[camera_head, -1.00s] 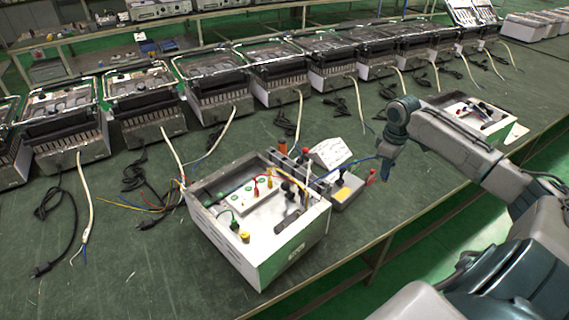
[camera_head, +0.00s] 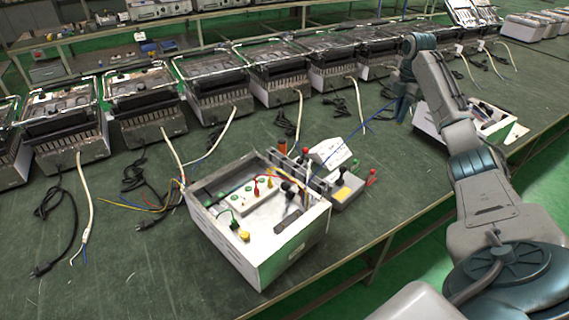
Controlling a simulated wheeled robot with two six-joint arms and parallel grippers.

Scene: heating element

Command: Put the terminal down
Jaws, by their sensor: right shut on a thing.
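My right gripper (camera_head: 402,108) is above the bench, to the right of the white test box (camera_head: 262,262) and farther back. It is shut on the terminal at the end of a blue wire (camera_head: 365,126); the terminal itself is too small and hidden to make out. The blue wire runs taut from the gripper down left towards the box. The open box holds colored leads and clips, with a yellow terminal (camera_head: 243,235) near its front. My left gripper is not in view.
Several heaters (camera_head: 214,85) stand in a row along the back of the green bench (camera_head: 120,265), with loose cords in front. A grey unit with a yellow label (camera_head: 345,190) and red clips sits right of the box. Another white box (camera_head: 428,122) stands behind my right arm.

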